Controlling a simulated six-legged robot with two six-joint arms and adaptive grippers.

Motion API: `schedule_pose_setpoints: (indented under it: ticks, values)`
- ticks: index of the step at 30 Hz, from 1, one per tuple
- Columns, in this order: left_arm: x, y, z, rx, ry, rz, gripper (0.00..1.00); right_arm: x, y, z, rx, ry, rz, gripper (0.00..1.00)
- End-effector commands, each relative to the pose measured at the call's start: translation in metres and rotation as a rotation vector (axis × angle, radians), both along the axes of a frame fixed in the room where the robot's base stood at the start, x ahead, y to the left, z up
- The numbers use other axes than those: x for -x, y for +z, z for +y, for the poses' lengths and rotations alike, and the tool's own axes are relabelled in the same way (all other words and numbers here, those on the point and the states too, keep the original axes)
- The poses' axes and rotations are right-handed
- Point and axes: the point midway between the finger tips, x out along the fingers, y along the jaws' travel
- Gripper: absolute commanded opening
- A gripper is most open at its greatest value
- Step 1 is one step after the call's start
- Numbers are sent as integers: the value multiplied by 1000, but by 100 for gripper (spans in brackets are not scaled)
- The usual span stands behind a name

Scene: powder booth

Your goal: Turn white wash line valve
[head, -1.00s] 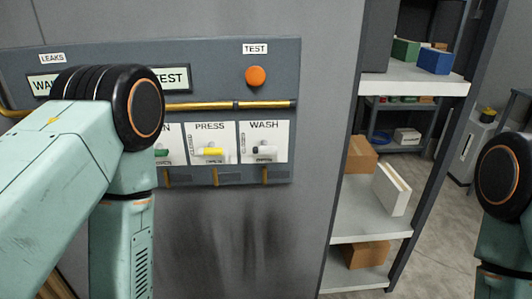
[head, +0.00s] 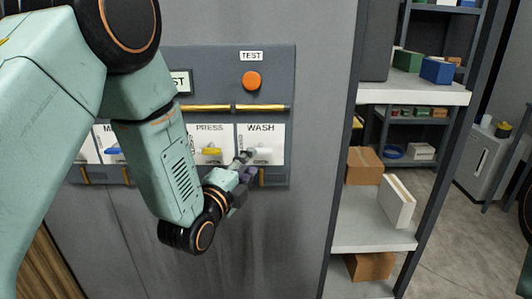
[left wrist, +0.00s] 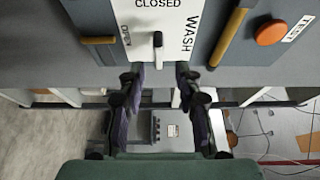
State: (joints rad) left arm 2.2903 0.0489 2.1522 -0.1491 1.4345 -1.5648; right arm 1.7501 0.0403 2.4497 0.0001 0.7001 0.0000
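The wash line valve (head: 263,151) is a small white lever on a white plate under the WASH label, at the panel's right. In the left wrist view its lever (left wrist: 157,40) stands just past my fingertips, between their lines, near the CLOSED and OPEN lettering. My left gripper (head: 243,160) is in front of the WASH plate and partly covers its left side. Whether a fingertip touches the lever is unclear. My right gripper is not in view.
A yellow PRESS lever (head: 210,151) and a blue lever (head: 121,151) sit to the left. A brass pipe (head: 235,108) runs above the valves, under an orange TEST button (head: 252,81). A shelf (head: 375,233) with boxes stands at right.

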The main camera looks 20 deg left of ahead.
Motion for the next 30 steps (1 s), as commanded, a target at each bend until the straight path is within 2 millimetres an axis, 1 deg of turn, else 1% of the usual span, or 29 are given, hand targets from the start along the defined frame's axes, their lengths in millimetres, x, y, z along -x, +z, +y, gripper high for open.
schedule_pose_setpoints:
  ticks: [5,12,18,23,30]
  values:
    - [-12,-1,0,-22,0,-2,34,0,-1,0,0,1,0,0]
    - [-48,-1,-7,-20,-2,-1,34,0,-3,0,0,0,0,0]
    - [-69,-2,-11,-18,-2,1,34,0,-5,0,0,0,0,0]
    - [-75,-2,-14,-18,-2,3,34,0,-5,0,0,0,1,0]
    - [-76,-1,-14,-17,-2,3,34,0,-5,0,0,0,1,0]
